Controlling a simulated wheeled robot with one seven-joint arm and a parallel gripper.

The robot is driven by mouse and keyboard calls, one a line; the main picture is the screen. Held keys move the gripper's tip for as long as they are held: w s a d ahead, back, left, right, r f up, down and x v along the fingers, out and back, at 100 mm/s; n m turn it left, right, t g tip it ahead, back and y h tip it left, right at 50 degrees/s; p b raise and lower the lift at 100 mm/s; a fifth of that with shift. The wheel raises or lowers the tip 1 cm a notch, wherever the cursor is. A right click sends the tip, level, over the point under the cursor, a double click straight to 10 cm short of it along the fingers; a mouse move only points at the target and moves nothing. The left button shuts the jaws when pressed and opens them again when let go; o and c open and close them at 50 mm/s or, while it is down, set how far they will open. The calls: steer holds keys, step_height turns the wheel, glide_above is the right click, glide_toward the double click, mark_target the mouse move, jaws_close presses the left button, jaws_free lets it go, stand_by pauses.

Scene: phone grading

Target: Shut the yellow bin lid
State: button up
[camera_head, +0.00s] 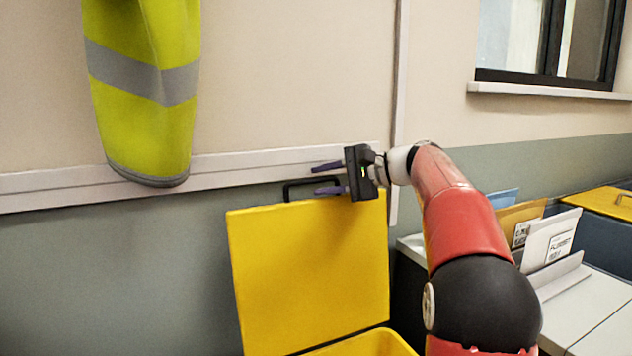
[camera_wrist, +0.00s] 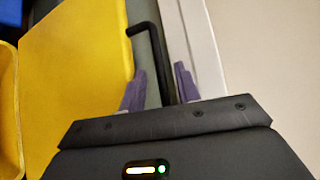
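The yellow bin lid (camera_head: 310,270) stands raised, close to upright, against the wall, hinged at the back of the yellow bin (camera_head: 370,345). A black handle (camera_head: 300,187) sticks up from its top edge. My gripper (camera_head: 327,179) is at the right part of that top edge, fingers pointing left. In the wrist view the lid (camera_wrist: 75,75) fills the left, and the handle (camera_wrist: 163,60) runs down between the two purple fingers (camera_wrist: 158,88). The fingers are apart with a gap around the handle bar. The bin's inside is mostly out of view.
A yellow hi-vis vest (camera_head: 145,90) hangs on the wall at the upper left. At right, a grey counter (camera_head: 600,300) holds upright envelopes (camera_head: 548,238) in a rack. Another yellow lid (camera_head: 605,202), lying flat, is at the far right. A wall rail (camera_head: 230,165) runs behind the handle.

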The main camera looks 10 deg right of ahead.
steer(key=shift+x, duration=1.15)
steer(key=shift+c, duration=0.2)
jaws_close()
